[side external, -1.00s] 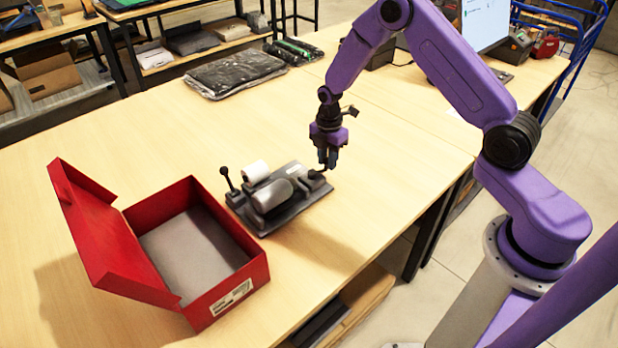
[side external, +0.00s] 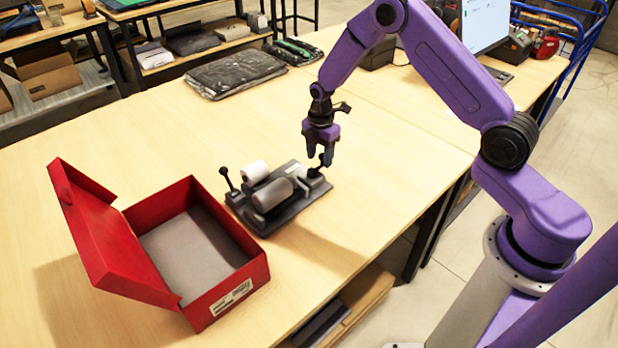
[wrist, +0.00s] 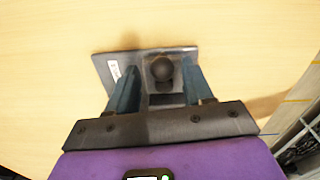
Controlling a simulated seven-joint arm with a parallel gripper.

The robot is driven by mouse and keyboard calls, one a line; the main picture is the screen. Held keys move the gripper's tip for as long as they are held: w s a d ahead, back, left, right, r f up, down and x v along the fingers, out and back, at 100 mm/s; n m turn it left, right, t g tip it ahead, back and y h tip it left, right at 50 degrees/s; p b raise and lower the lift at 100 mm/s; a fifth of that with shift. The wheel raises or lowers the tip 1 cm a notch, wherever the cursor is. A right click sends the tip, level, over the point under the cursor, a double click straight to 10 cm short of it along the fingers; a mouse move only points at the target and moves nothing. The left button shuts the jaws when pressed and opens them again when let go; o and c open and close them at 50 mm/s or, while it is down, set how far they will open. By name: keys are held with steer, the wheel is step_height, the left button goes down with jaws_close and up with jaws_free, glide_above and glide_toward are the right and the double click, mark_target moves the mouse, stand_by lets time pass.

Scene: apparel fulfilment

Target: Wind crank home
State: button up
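The crank machine (side external: 290,207) is a dark grey base with a grey roller and a white roll on the table. Its crank (side external: 317,168) is at the right end, with a dark arm and knob. In the wrist view the round black crank knob (wrist: 161,68) lies between my two fingers, with a gap on each side. My gripper (side external: 320,162) is open, pointing down around the crank's top. In the wrist view my gripper (wrist: 160,82) looks down on the grey base. A second black-knobbed lever (side external: 226,178) stands at the machine's left end.
An open red box (side external: 228,295) with its lid raised stands left of the machine, close to it. A dark bagged garment (side external: 235,72) lies behind. A monitor (side external: 485,25) is at the back right. The table right of the machine is clear.

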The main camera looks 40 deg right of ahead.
steer(key=shift+s+d, duration=0.1)
steer(key=shift+r, duration=3.45)
steer(key=shift+s+a+r, duration=0.15)
steer(key=shift+a, duration=0.05)
steer(key=s+a+r+m, duration=0.2)
steer(key=s+a+r, duration=0.3)
steer(key=s, duration=0.3)
steer(key=s+a+r+m, duration=0.1)
steer(key=s+a+r, duration=0.4)
steer(key=s, duration=0.2)
steer(key=s+d+r+m, duration=0.1)
steer(key=s+r+m, duration=0.1)
steer(key=s, duration=0.9)
steer(key=s+d+r+m, duration=0.1)
steer(key=s+d+r, duration=0.1)
steer(key=s, duration=0.9)
steer(key=shift+d+r+m, duration=0.2)
steer(key=shift+r+m, duration=0.05)
steer(key=shift+m, duration=0.15)
